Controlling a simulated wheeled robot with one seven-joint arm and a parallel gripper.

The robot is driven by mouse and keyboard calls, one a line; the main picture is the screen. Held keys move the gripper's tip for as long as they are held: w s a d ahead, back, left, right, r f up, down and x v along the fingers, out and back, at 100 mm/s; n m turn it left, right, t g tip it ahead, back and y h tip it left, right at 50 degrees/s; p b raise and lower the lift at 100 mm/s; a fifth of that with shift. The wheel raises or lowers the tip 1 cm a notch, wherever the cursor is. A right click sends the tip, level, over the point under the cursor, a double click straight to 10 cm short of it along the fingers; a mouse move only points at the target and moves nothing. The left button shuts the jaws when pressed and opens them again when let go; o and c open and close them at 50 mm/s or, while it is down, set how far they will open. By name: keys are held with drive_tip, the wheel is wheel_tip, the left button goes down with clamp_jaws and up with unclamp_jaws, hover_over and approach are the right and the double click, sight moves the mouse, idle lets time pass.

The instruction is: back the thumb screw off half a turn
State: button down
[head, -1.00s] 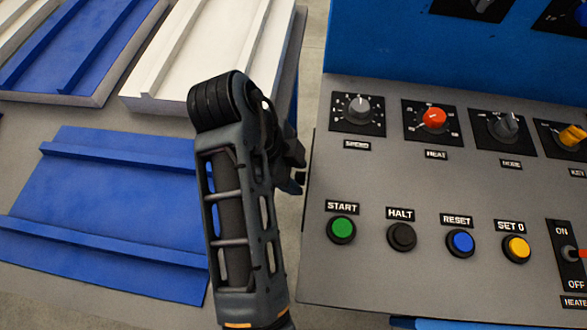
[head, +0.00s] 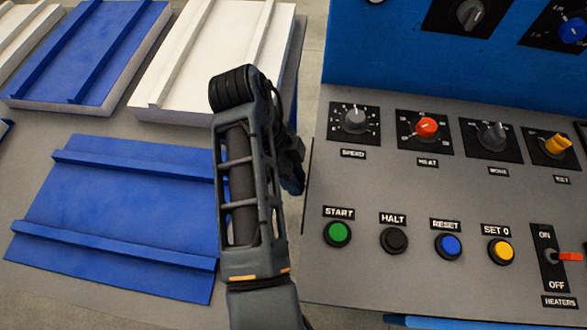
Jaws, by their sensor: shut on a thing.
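No thumb screw can be made out in the head view. My arm (head: 245,190) rises from the bottom middle, bends at a black joint, and has darker parts behind it on the right. My gripper is not visible; the arm may hide it. Whatever it holds is also out of sight.
A grey control panel (head: 400,185) with knobs, buttons and a red-handled switch (head: 568,257) fills the right, with a blue upright panel (head: 385,60) behind. On the left table are a blue ridged sheet (head: 120,210), a white ridged panel (head: 200,90) and a blue-topped panel (head: 85,50).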

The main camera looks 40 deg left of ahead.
drive_tip(key=shift+w+a+g+h+p, duration=0.1)
drive_tip(key=shift+w+g+h+p, duration=0.1)
drive_tip(key=shift+g+h+p, duration=0.55)
drive_tip(key=c, duration=0.9)
unclamp_jaws()
drive_tip(key=shift+p+v, duration=1.9)
drive_tip(key=shift+v, duration=1.95)
